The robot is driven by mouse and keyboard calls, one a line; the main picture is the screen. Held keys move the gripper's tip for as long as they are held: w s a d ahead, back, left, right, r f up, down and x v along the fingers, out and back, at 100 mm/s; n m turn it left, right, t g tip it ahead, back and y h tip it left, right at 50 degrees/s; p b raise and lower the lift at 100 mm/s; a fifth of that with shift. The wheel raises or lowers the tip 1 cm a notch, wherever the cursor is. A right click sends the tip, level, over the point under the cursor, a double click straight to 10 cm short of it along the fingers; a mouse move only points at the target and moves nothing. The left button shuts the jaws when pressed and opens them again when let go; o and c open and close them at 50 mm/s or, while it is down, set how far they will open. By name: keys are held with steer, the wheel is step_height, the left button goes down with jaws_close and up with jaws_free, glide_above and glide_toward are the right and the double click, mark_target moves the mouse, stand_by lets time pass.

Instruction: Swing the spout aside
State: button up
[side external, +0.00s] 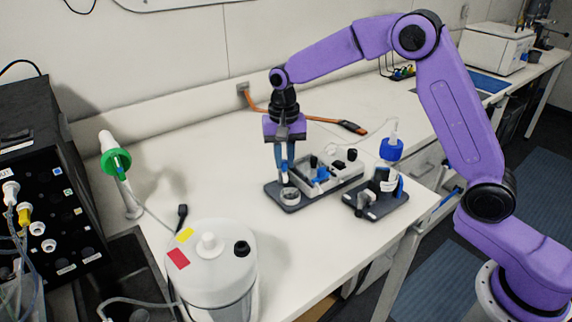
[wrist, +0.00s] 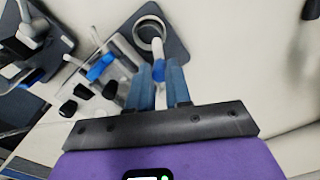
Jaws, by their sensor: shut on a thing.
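My gripper (side external: 286,172) points down over the dark base plate at the front of the small bench device. In the wrist view its two blue-grey fingers (wrist: 162,82) are closed on a slim spout (wrist: 158,49), white at the tip and blue between the fingers. The spout's tip reaches over the near edge of a round, metallic-looking cup (wrist: 143,33). The cup (side external: 290,196) stands on the dark plate (side external: 272,188). In the side view the fingers mostly hide the spout.
The light device body (side external: 345,177) with black and blue knobs sits just right of my gripper. A white lidded vessel (side external: 212,265) stands at front left. An orange strap (side external: 318,120) lies behind.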

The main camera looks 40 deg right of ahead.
steer(key=shift+w+a+m, duration=0.1)
steer(key=shift+m, duration=0.3)
steer(key=shift+w+a+m, duration=0.2)
steer(key=shift+a+m, duration=0.05)
steer(key=shift+m, duration=0.45)
steer(key=shift+w+a+m, duration=0.2)
steer(key=shift+a+m, duration=0.05)
steer(key=shift+m, duration=0.45)
steer(key=shift+w+a+m, duration=0.2)
steer(key=shift+w+m, duration=0.05)
steer(key=shift+m, duration=0.4)
steer(key=shift+w+a+m, duration=0.2)
steer(key=shift+w+m, duration=0.05)
steer(key=shift+m, duration=0.4)
steer(key=m, duration=0.1)
steer(key=w+m, duration=0.1)
steer(key=shift+a+m, duration=0.2)
steer(key=shift+m, duration=0.2)
steer(key=shift+w, duration=0.1)
